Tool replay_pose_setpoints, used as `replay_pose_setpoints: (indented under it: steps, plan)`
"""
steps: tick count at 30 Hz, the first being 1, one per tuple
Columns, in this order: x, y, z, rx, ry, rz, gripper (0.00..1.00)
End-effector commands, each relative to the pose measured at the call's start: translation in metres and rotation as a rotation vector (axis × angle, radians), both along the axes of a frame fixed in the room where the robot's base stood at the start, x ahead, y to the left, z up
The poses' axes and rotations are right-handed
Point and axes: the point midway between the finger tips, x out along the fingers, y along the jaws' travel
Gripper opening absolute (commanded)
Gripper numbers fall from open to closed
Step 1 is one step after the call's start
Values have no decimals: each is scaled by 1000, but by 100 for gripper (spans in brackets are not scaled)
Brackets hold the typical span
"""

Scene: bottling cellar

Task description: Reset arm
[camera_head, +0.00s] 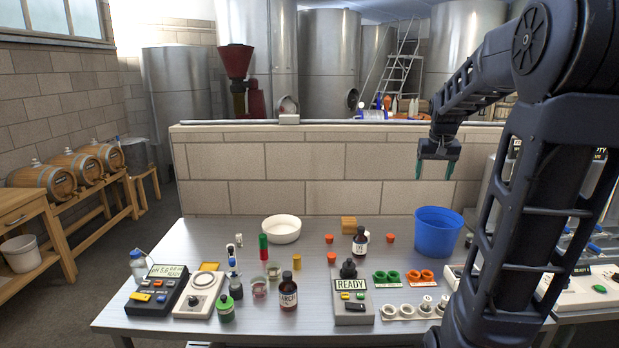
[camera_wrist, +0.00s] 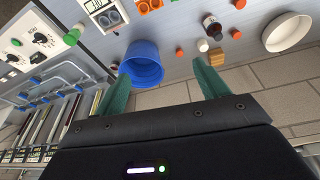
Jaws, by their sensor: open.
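My gripper (camera_head: 436,168) hangs in front of the low block wall, above the back of the metal table (camera_head: 200,245). Its two green fingers are apart with nothing between them. In the wrist view my gripper (camera_wrist: 162,85) also shows open and empty, with the fingers spread. The blue bucket (camera_head: 437,232) stands on the table below and slightly right of the gripper; it also shows in the wrist view (camera_wrist: 142,65) beside the left finger. My arm hides part of the table's right side.
A white bowl (camera_head: 281,229), a brown bottle (camera_head: 289,292), another dark bottle (camera_head: 360,243) and a device reading READY (camera_head: 352,300) stand on the table. Orange caps and a wooden block (camera_head: 348,224) lie near the back. The block wall (camera_head: 310,160) rises behind the table.

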Motion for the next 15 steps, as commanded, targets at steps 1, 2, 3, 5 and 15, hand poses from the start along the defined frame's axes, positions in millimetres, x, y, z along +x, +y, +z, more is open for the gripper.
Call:
replay_pose_setpoints:
  steps: [1,2,3,5,15]
  plan:
    - [-15,10,2,-1,-10,12,73]
    - [-23,15,3,-2,-16,17,73]
    - [-34,21,4,-1,-21,24,73]
    - [-50,30,3,-2,-29,36,73]
    - [-141,71,-10,1,-80,95,73]
